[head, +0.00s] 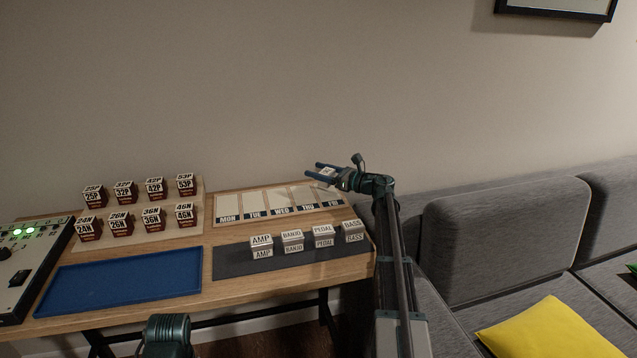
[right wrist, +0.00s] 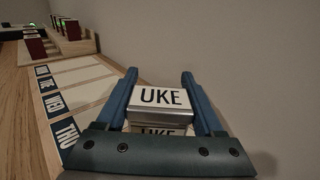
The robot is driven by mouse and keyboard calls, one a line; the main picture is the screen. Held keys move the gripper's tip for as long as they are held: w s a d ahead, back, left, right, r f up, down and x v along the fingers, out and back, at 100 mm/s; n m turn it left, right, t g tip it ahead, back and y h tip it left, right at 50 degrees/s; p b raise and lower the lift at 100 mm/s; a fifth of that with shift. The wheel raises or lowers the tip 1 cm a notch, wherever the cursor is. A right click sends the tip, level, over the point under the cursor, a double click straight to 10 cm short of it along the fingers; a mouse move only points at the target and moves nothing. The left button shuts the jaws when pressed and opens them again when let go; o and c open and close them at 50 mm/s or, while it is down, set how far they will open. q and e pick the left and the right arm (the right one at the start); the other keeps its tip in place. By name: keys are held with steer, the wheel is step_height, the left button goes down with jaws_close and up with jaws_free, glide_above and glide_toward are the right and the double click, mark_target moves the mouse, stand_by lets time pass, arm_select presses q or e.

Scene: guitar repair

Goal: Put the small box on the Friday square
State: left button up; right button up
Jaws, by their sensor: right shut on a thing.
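My right gripper (head: 313,170) is shut on a small white box, which shows between its blue fingers in the head view (head: 327,172). In the right wrist view the box (right wrist: 160,98) reads UKE, held between both fingers (right wrist: 160,80). The gripper is above the far right part of the day board (head: 268,203), which has squares marked MON, TUE, WED, THU and FRI. The Friday square (head: 332,197) is at the board's right end, partly hidden by my right arm in the head view. My left gripper is not in view.
Boxes marked AMP (head: 262,246), BANJO (head: 292,241), PEDAL (head: 323,237) and BASS (head: 353,231) stand on a dark mat (head: 232,262) in front of the board. A blue tray (head: 125,281) is empty. Several dark red boxes stand at back left. A grey sofa (head: 500,235) is right of the table.

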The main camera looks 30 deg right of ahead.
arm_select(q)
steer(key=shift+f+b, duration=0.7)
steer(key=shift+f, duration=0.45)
arm_select(e)
steer(key=shift+f, duration=1.2)
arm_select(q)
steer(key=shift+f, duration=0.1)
arm_select(e)
steer(key=shift+f, duration=0.2)
steer(key=o, duration=1.4)
steer(key=shift+r, duration=0.1)
steer(key=shift+r, duration=0.1)
steer(key=shift+s+d, duration=0.1)
steer(key=shift+s, duration=0.05)
steer(key=v, duration=1.1)
steer(key=shift+s+d, duration=0.25)
